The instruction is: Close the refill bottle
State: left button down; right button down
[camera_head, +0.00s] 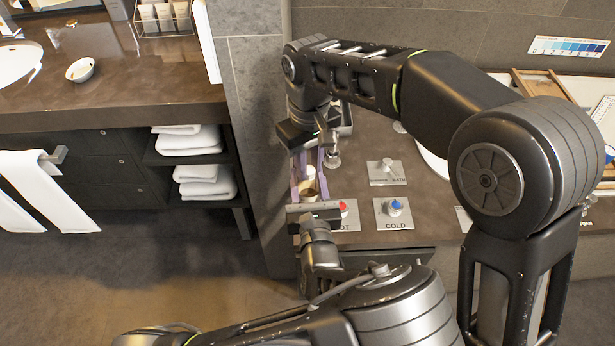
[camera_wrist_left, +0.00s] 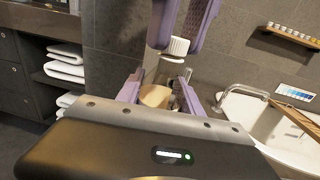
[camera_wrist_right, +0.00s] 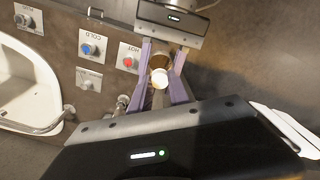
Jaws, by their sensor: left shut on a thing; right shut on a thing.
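The tan refill bottle (camera_wrist_left: 155,96) is between the purple fingers of my left gripper (camera_wrist_left: 160,90), low in the left wrist view. My left gripper is shut on it. The white ribbed cap (camera_wrist_left: 177,46) is between the fingers of my right gripper (camera_wrist_left: 181,38), which is shut on it. The cap is above the bottle, and a gap shows between them in the left wrist view. In the right wrist view the cap (camera_wrist_right: 160,78) overlaps the bottle (camera_wrist_right: 158,62). In the head view, my right gripper (camera_head: 310,164) is above my left gripper (camera_head: 309,192).
The brown counter (camera_head: 365,125) carries the HOT plate (camera_head: 347,213), COLD plate (camera_head: 393,213) and another control plate (camera_head: 386,172) to the right. A metal fitting (camera_head: 333,158) stands close to the grippers. A white basin (camera_wrist_left: 285,128) lies to the right.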

jog(key=m, duration=0.4)
jog(key=c, duration=1.2)
grip_release()
jog(key=shift+c, duration=0.2)
jog(key=shift+r, duration=2.25)
jog(key=shift+c, duration=0.3)
